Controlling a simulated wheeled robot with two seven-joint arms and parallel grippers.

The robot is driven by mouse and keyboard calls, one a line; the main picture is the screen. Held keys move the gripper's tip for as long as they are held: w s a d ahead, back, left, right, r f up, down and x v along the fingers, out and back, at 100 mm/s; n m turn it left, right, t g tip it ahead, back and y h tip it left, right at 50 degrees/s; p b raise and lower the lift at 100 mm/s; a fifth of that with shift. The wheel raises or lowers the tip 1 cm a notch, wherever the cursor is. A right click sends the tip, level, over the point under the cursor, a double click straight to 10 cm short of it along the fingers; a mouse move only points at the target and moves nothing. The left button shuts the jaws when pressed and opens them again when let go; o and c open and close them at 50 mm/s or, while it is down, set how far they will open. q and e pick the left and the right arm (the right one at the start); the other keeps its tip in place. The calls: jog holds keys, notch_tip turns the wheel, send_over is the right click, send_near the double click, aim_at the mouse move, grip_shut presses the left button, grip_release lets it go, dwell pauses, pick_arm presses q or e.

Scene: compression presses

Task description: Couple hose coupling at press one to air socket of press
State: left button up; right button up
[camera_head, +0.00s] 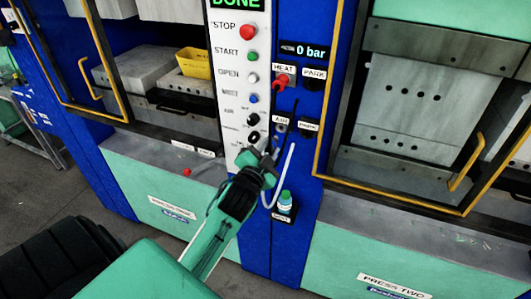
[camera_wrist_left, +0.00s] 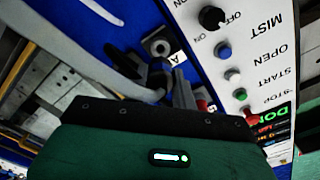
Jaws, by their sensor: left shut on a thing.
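My left gripper (camera_head: 268,155) is in front of the blue post between the presses, just below the air socket (camera_head: 281,128) under the AIR label. It is shut on the hose coupling, which the fingers mostly hide in the head view. A pale hose (camera_head: 289,163) runs from beside the fingers down in a loop. In the left wrist view the grey hose (camera_wrist_left: 75,50) curves in from the upper left to the fingers (camera_wrist_left: 170,82). The grey air socket (camera_wrist_left: 157,45) shows just beyond them. I cannot tell whether coupling and socket touch. My right gripper is out of view.
The white button panel (camera_head: 240,80) stands close left of the gripper. A red heat connector (camera_head: 281,81) and a dark park holder (camera_head: 308,128) are close by. Yellow-framed press doors flank the post.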

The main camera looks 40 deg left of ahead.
aim_at(275, 137)
pick_arm(q)
jog(key=shift+x, duration=0.9)
jog(key=shift+w+a, duration=0.2)
jog(key=shift+w, duration=0.4)
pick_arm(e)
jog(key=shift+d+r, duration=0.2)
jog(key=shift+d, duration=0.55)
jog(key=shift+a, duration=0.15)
pick_arm(q)
jog(key=shift+p, duration=0.3)
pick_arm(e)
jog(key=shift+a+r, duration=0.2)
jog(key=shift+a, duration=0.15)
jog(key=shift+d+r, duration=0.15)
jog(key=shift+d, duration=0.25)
pick_arm(q)
jog(key=shift+p, duration=0.4)
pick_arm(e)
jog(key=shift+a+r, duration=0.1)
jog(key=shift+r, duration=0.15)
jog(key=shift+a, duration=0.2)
pick_arm(q)
jog(key=shift+x, duration=1)
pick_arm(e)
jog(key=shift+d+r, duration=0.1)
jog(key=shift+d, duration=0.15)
